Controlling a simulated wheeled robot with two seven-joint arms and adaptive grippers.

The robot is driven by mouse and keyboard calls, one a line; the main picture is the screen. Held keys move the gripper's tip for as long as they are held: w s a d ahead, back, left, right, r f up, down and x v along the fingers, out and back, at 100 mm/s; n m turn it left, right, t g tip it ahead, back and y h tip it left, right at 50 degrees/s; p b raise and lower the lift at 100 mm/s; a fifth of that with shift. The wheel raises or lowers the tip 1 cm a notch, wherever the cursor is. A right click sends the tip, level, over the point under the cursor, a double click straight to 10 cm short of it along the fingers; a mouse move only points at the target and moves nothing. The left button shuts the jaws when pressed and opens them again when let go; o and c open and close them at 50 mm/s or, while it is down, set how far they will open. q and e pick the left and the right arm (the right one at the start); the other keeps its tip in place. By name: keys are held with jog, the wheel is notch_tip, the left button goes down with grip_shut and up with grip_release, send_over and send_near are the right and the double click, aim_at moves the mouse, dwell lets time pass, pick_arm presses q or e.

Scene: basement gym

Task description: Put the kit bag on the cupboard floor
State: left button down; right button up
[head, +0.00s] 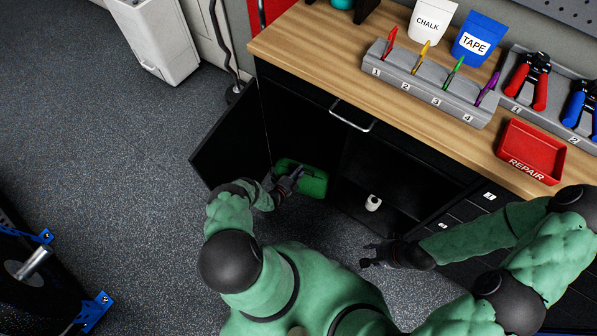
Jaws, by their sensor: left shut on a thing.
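The kit bag (316,184) is green and sits low at the left side of the cupboard opening. My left gripper (291,181) is shut on it and covers part of its top. The cupboard (385,165) under the workbench is open, with its dark door (232,140) swung out to the left. Its inside is dark, and I cannot tell whether the bag touches the cupboard floor. My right gripper (372,256) is open and empty, in front of the cupboard's right side.
A small white roll-like item (373,202) stands in the cupboard, right of the bag. A drawer handle (350,117) juts out above the opening. The wooden worktop (300,40) holds a marker rack (430,85) and a red tray (531,150). Dark floor lies open at left.

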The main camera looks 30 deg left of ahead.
pick_arm(q)
jog(key=shift+f, duration=0.15)
jog(key=c, duration=1.1)
grip_release()
jog(key=shift+c, duration=0.2)
